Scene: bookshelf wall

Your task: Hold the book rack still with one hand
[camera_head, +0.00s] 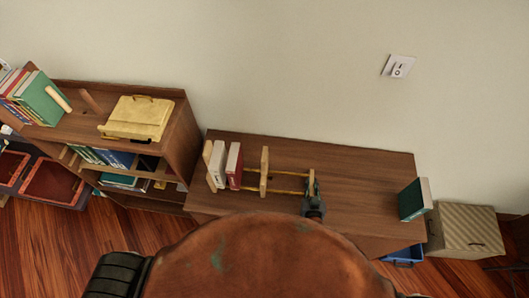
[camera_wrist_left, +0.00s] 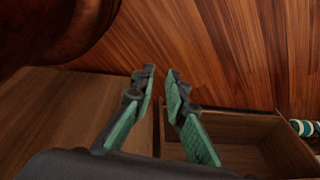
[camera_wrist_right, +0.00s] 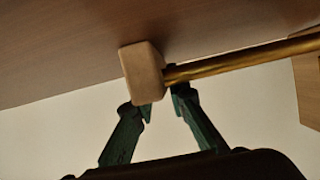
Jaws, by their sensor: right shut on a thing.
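The book rack (camera_head: 264,171) stands on the brown cabinet top, with pale wooden panels joined by brass rods. A white book and a red book (camera_head: 234,166) stand upright at its left end. My right gripper (camera_head: 313,192) is shut on the rack's right end panel, which hides part of that end. In the right wrist view, the pale end panel (camera_wrist_right: 143,72) and a brass rod (camera_wrist_right: 240,58) show at the fingertips of my right gripper (camera_wrist_right: 160,98). My left gripper (camera_wrist_left: 161,76) is open and empty above a cabinet edge; it is not seen in the head view.
The cabinet top (camera_head: 365,190) is clear right of the rack, up to a green book (camera_head: 414,200) standing near the right edge. A striped box (camera_head: 465,232) and a blue bin (camera_head: 404,256) are at right.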

